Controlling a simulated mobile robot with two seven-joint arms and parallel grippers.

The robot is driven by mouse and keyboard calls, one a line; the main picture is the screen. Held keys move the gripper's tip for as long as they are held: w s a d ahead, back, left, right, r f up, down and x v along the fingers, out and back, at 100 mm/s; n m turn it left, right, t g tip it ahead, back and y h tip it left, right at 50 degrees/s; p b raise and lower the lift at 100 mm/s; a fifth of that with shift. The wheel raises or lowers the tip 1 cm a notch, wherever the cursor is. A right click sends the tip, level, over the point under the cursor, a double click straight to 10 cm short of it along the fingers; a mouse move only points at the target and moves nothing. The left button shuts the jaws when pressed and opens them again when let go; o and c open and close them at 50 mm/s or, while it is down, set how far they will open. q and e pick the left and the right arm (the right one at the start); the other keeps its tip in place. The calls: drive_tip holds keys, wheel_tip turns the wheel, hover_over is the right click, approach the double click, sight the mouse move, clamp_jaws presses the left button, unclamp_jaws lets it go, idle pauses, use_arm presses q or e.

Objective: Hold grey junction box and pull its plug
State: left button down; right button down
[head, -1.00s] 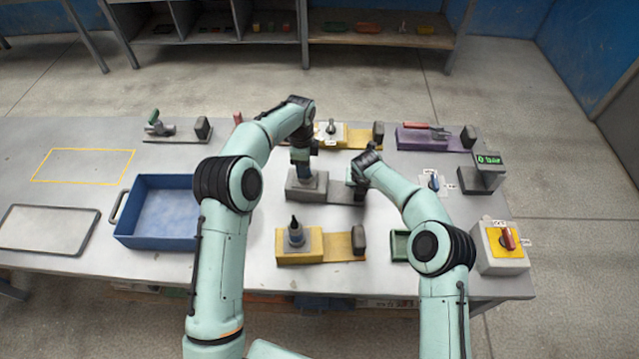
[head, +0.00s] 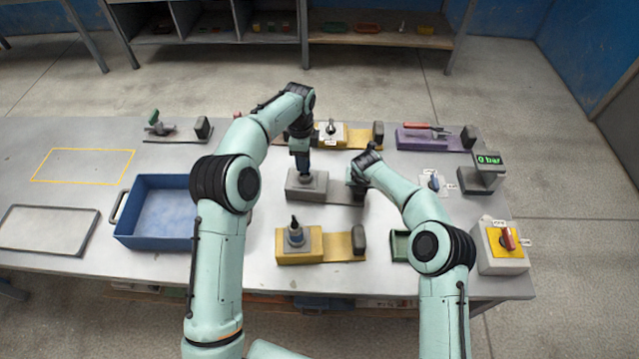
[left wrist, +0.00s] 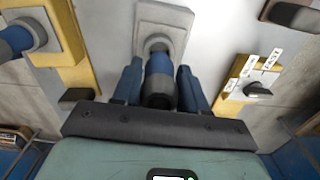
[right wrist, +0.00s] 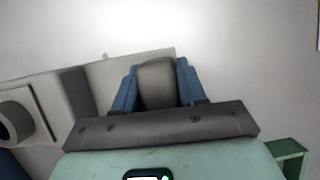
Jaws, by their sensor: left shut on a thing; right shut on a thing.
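The grey junction box (head: 304,188) sits on a grey base plate at the table's middle. My left gripper (head: 301,148) is above the box and shut on its plug (head: 303,163), a dark upright body with a blue collar. The plug also shows between the fingers in the left wrist view (left wrist: 160,65), in line with the box (left wrist: 165,20). In the right wrist view a dark round socket opening (right wrist: 15,120) shows on the box, so the plug appears lifted out. My right gripper (right wrist: 157,85) is shut on the dark grey block (right wrist: 158,82) at the plate's right end.
A yellow box with a similar plug (head: 296,245) stands in front. Another yellow fixture (head: 345,134) is behind. Free table lies between tray and junction box.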

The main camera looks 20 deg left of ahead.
use_arm(q)
drive_tip(key=shift+r, duration=1.45)
drive_tip(key=shift+r, duration=0.1)
drive_tip(key=shift+r, duration=1.4)
use_arm(e)
drive_tip(key=c, duration=0.6)
unclamp_jaws()
drive_tip(key=shift+o, duration=0.2)
drive_tip(key=shift+r, duration=0.15)
drive_tip(key=v, duration=1.1)
drive_tip(key=shift+s+r, duration=0.15)
drive_tip(key=shift+r, duration=0.2)
use_arm(q)
drive_tip(key=shift+f, duration=0.1)
use_arm(e)
drive_tip(key=shift+s, duration=0.1)
